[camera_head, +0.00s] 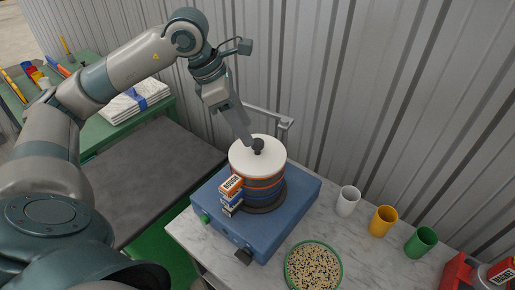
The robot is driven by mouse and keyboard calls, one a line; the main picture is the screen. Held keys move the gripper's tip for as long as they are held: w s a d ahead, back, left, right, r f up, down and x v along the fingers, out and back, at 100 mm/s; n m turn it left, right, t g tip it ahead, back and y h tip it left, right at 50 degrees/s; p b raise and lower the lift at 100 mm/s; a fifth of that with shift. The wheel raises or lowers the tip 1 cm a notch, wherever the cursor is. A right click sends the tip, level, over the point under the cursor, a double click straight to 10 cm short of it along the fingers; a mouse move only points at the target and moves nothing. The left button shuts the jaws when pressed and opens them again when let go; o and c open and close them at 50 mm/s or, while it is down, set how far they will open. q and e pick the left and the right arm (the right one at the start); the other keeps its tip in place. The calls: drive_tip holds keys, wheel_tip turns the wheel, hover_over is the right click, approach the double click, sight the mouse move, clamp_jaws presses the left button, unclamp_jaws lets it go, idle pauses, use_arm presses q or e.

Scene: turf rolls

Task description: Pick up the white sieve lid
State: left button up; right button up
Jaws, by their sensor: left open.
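The white sieve lid (241,160) lies flat on top of a stack of round sieves (265,191) on a blue shaker base (270,226). A dark knob (258,145) stands at the middle of the lid. My left gripper (251,142) comes down from above and its fingertips are at the knob. It is open, and I cannot tell whether the fingers touch the knob. The gripper partly hides the lid's far side. My right gripper is not in view.
A marble table (212,255) holds the shaker. White (348,201), yellow (382,221) and green (420,242) cups stand to the right. A green-rimmed dish of grains (313,268) is in front. A corrugated wall (400,110) rises close behind.

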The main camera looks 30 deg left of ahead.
sight(250, 154)
use_arm(q)
drive_tip(key=shift+w+d+f, duration=0.15)
drive_tip(key=shift+d+f, duration=0.05)
drive_tip(key=shift+f, duration=0.45)
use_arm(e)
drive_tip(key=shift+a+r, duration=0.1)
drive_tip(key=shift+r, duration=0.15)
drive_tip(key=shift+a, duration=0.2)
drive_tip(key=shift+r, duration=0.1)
use_arm(q)
drive_tip(key=shift+p+x, duration=0.85)
drive_tip(key=shift+p, duration=0.3)
drive_tip(key=shift+p+x, duration=0.6)
drive_tip(key=shift+x, duration=1.15)
drive_tip(key=shift+w, duration=0.2)
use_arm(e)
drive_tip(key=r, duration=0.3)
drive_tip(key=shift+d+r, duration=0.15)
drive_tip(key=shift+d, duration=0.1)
use_arm(q)
drive_tip(key=shift+c, duration=0.3)
